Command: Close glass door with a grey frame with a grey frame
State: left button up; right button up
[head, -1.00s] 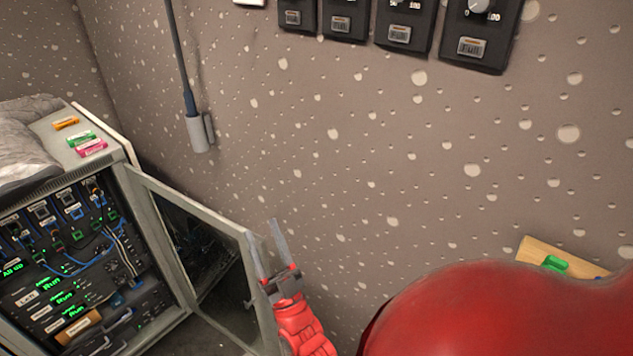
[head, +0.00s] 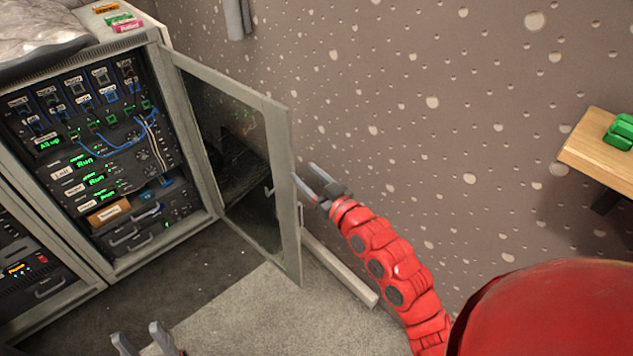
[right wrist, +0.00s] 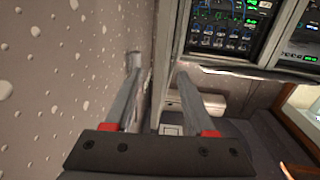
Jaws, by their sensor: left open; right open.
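The glass door with a grey frame (head: 288,190) stands swung open at the right side of the equipment rack (head: 108,262) in the head view. Its dark glass (head: 235,165) faces the room. My right gripper (head: 304,172) is open beside the door's free outer edge, on the wall side. One fingertip overlaps the frame edge in view; I cannot tell if it touches. In the right wrist view the two fingers (right wrist: 158,68) are apart, with a grey upright strip showing between them. My left gripper (head: 140,338) is open and empty, low at the bottom left over the floor.
The speckled wall (head: 400,130) runs close behind the door and right arm. A wooden shelf (head: 590,150) with a green object (head: 620,130) is at the right. Grey carpet (head: 240,315) before the rack is clear. A pale bar (head: 340,268) lies low along the wall.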

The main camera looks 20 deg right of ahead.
aim_at(292, 161)
jog(key=shift+b+x, duration=1.1)
jog(key=shift+x, duration=2.45)
jog(key=shift+s, duration=0.1)
jog(key=shift+c, duration=0.3)
grip_shut()
jog(key=p, duration=0.1)
jog(key=a+p, duration=0.1)
jog(key=p, duration=0.1)
jog(key=shift+s+a+r, duration=0.1)
jog(key=shift+s+r, duration=0.1)
jog(key=shift+r, duration=0.15)
jog(key=p, duration=0.1)
jog(key=a+p, duration=0.1)
jog(key=p, duration=0.1)
jog(key=shift+s+a+m+h, duration=0.2)
jog(key=shift+s+m+h, duration=0.1)
jog(key=shift+h, duration=0.1)
jog(key=shift+m+h, duration=0.4)
jog(key=shift+h, duration=0.4)
jog(key=a+p, duration=0.1)
jog(key=p, duration=0.1)
jog(key=s+a+p, duration=0.1)
jog(key=a+p, duration=0.1)
jog(key=p, duration=0.1)
jog(key=a+p, duration=0.1)
jog(key=p, duration=0.2)
jog(key=shift+s+a+f, duration=0.25)
jog(key=shift+s+a, duration=0.05)
jog(key=shift+s, duration=0.05)
